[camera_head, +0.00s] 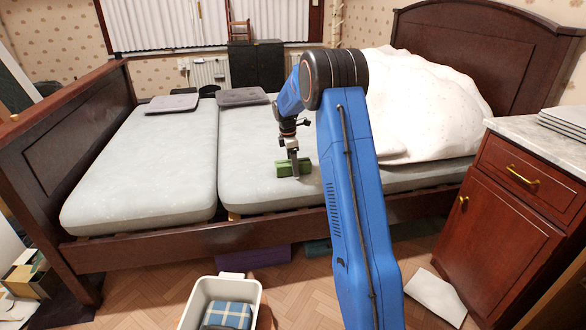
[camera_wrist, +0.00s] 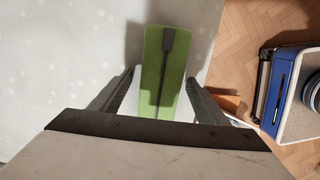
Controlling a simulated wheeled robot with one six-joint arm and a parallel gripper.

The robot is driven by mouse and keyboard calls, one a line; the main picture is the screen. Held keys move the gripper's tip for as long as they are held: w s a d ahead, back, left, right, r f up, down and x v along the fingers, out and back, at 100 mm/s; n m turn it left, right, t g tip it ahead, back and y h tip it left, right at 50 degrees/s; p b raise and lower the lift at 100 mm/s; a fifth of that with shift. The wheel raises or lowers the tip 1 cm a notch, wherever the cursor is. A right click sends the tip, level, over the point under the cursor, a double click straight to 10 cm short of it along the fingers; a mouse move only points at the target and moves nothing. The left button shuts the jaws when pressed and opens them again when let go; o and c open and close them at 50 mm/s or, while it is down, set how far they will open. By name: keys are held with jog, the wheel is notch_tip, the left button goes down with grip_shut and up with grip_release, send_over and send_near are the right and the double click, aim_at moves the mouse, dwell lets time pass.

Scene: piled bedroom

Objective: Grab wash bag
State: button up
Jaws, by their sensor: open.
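The wash bag (camera_head: 285,169) is a small green bag lying on the right mattress near the front edge of the bed. In the wrist view the green bag (camera_wrist: 153,95) shows a dark zip strip along its middle and lies between the two fingers. My gripper (camera_head: 294,163) is open and points down at the bag in the head view. The gripper (camera_wrist: 152,100) has one finger on each side of the bag. I cannot tell whether the fingers touch it or how deep they reach.
The wooden bed frame (camera_head: 200,245) runs along the front of the mattresses. A white bin (camera_head: 195,305) with a blue checked cloth stands on the floor. A wooden cabinet (camera_head: 505,220) stands at the right. Grey cushions (camera_head: 243,96) and a white duvet (camera_head: 425,100) lie farther back.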

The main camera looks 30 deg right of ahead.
jog(key=c, duration=1.2)
jog(key=shift+c, duration=0.2)
